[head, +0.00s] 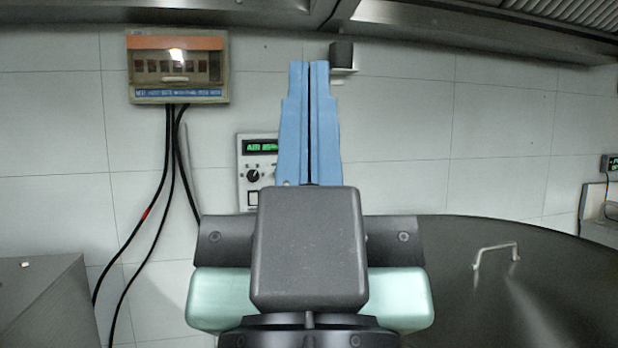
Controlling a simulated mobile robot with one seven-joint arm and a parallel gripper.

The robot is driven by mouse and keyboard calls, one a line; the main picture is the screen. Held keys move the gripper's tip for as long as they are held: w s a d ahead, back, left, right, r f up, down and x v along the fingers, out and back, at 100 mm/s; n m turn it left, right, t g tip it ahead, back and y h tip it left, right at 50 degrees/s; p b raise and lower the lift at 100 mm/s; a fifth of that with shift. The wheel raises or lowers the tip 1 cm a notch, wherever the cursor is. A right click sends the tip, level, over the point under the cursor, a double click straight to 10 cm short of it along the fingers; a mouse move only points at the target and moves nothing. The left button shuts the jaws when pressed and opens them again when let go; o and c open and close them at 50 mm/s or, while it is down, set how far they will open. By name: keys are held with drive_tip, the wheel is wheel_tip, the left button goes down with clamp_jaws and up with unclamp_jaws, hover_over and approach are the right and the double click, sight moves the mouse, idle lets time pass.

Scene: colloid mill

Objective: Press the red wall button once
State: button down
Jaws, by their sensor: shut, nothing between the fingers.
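My gripper (309,70) is in the middle of the view, its two long blue fingers pointing up and side by side. They are shut with only a thin dark line between them, and hold nothing. No red button shows in the head view; my gripper covers part of the tiled wall (400,120). A pale control panel (243,165) with a green display, a black knob and a light square is on the wall, just left of my fingers and partly hidden by them.
A breaker box (178,42) with an orange top and dangling black cables hangs at upper left. A dark block (341,55) sits on a small wall bracket behind the fingertips. A large dark round lid (460,290) with a handle fills the lower right; a grey cabinet (45,310) stands lower left.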

idle(0.8)
wheel_tip(320, 180, up, 13)
drive_tip(key=p, duration=1.3)
drive_tip(key=shift+f, duration=0.1)
